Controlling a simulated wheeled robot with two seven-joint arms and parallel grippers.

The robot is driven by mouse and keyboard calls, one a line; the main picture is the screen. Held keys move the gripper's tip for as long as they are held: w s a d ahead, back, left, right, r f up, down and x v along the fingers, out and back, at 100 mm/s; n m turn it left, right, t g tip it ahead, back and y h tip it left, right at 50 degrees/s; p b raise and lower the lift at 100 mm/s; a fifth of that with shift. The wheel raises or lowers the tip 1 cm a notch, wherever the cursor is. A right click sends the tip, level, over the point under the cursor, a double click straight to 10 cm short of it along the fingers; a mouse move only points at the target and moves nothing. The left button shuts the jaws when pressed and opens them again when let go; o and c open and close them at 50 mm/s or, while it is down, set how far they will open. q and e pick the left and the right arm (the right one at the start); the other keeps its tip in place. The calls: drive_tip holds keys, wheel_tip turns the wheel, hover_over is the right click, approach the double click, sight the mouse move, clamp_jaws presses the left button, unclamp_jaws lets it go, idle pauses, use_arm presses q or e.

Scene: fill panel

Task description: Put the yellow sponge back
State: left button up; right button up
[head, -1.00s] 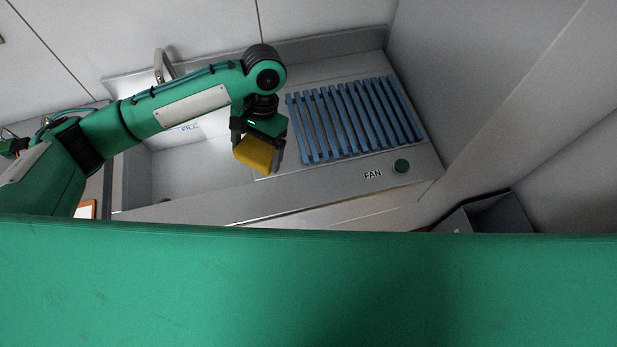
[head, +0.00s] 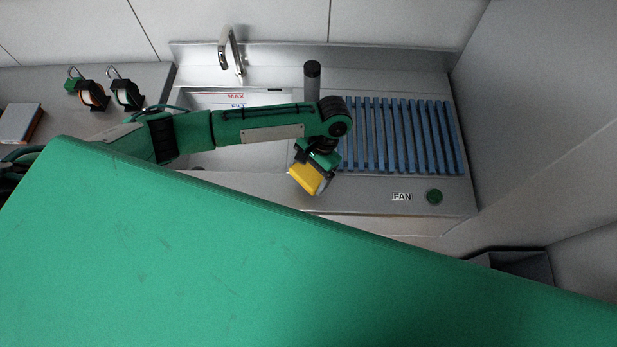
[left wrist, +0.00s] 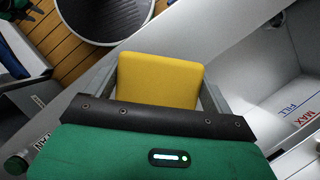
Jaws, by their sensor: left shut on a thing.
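The yellow sponge (head: 307,178) is a small block held in my left gripper (head: 314,172), over the front edge of the counter between the sink and the blue rack. In the left wrist view the sponge (left wrist: 158,80) sits between the two grey fingers of my left gripper (left wrist: 160,85), which is shut on it.
A sink (head: 262,157) with MAX and FILL marks lies left, partly hidden by my arm. A blue slatted rack (head: 400,135) and a green FAN button (head: 434,196) are right. A faucet (head: 232,50) stands behind. A dark bin (head: 520,265) is low right.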

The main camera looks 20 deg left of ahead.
sight(308, 182)
use_arm(q)
wheel_tip(308, 182, down, 5)
drive_tip(key=shift+p, duration=0.45)
drive_tip(key=shift+f, duration=0.15)
drive_tip(key=o, duration=0.8)
drive_tip(key=b+v, duration=0.4)
drive_tip(key=v, duration=0.8)
